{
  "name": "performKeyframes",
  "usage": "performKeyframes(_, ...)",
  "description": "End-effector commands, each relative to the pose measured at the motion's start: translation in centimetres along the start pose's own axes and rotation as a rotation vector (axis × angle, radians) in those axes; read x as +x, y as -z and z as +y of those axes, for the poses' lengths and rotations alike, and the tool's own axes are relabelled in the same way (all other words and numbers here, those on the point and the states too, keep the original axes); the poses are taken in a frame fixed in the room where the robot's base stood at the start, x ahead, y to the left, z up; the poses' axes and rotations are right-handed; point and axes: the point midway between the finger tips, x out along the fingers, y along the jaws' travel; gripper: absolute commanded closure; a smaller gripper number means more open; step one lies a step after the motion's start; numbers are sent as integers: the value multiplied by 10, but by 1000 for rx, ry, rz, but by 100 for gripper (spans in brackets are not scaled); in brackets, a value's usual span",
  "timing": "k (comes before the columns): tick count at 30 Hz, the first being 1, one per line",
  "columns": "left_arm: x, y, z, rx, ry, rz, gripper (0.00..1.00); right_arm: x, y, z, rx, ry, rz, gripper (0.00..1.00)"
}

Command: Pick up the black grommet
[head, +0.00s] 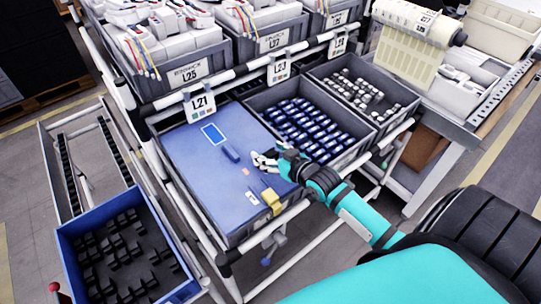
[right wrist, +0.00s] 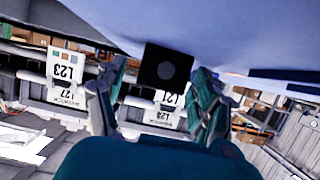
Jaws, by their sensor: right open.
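In the right wrist view, a black square piece with a round dark grey centre, which looks like the black grommet (right wrist: 165,67), shows between the fingers of my right gripper (right wrist: 157,98). It lies against the pale blue surface, and I cannot tell whether the fingers touch it. In the head view my right gripper (head: 262,161) is open, low over the blue work surface (head: 190,165) near its right side. I cannot make out the grommet there; the hand may hide it. My left gripper is not in view.
A small blue block (head: 231,153), a yellow block (head: 271,198) and a white-and-blue piece (head: 253,197) lie around the hand. A grey crate of blue parts (head: 340,158) stands just right. A blue bin (head: 72,243) of black parts is lower left.

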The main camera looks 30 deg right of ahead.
Motion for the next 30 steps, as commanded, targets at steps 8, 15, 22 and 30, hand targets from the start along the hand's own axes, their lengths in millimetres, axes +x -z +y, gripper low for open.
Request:
performKeyframes(8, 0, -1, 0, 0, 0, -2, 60, 0, 0, 0, 1, 0, 0, 60)
performKeyframes(15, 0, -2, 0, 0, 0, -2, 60, 0, 0, 0, 0, 0, 0, 81)
performKeyframes(22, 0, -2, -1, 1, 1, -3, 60, -1, 2, 0, 0, 0, 0, 81)
performKeyframes(30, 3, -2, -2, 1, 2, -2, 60, -9, 25, 0, -1, 1, 3, 81)
